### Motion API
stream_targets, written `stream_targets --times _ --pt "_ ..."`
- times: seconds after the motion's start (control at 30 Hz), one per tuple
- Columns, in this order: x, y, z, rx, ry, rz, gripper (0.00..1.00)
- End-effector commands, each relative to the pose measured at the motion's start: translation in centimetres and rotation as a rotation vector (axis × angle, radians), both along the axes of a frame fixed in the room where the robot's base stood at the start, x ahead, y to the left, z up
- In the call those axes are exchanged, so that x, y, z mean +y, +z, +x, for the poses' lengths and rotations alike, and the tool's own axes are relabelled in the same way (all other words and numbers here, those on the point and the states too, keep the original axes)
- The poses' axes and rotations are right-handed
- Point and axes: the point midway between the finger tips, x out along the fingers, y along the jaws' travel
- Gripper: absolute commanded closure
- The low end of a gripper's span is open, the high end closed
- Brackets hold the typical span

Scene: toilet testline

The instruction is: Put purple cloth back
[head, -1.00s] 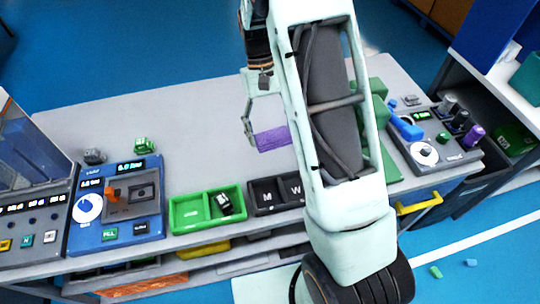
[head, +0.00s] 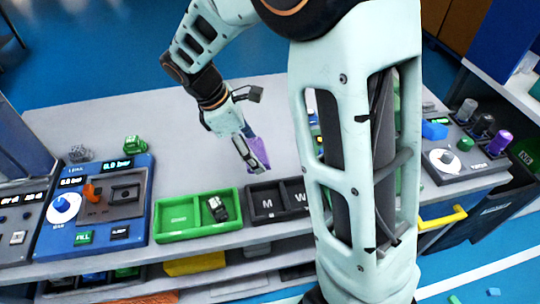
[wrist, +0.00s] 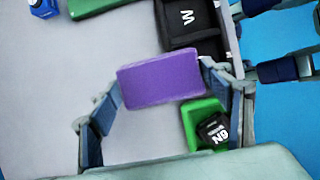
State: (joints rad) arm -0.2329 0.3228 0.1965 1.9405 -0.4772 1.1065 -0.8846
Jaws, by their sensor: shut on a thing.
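The purple cloth (head: 261,154) looks like a flat block and is held above the grey table. In the wrist view the purple cloth (wrist: 160,79) spans the space between the two fingers. My gripper (head: 254,160) is shut on it, behind the green and black trays. My gripper also shows in the wrist view (wrist: 161,74), with one finger at each end of the cloth. In the head view a finger hides part of the cloth.
A green two-part tray (head: 158,236) holds a black labelled item (head: 217,209) in its right compartment. A black tray (head: 251,218) marked M and W stands beside it. A blue machine (head: 52,238) is at left.

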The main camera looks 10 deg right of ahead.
Motion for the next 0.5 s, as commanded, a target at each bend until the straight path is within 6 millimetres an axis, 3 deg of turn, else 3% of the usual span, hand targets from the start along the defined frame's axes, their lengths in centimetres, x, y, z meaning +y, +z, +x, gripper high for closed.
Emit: stream_targets --times 0.2,0.33,0.5 --pt "-3.2 -2.6 4.6 0.002 -0.006 0.001 0.48" --pt "-4.4 -5.2 6.3 0.005 -0.004 -0.001 0.48" --pt "-5.2 -7.1 7.7 0.003 -0.004 0.001 0.48"
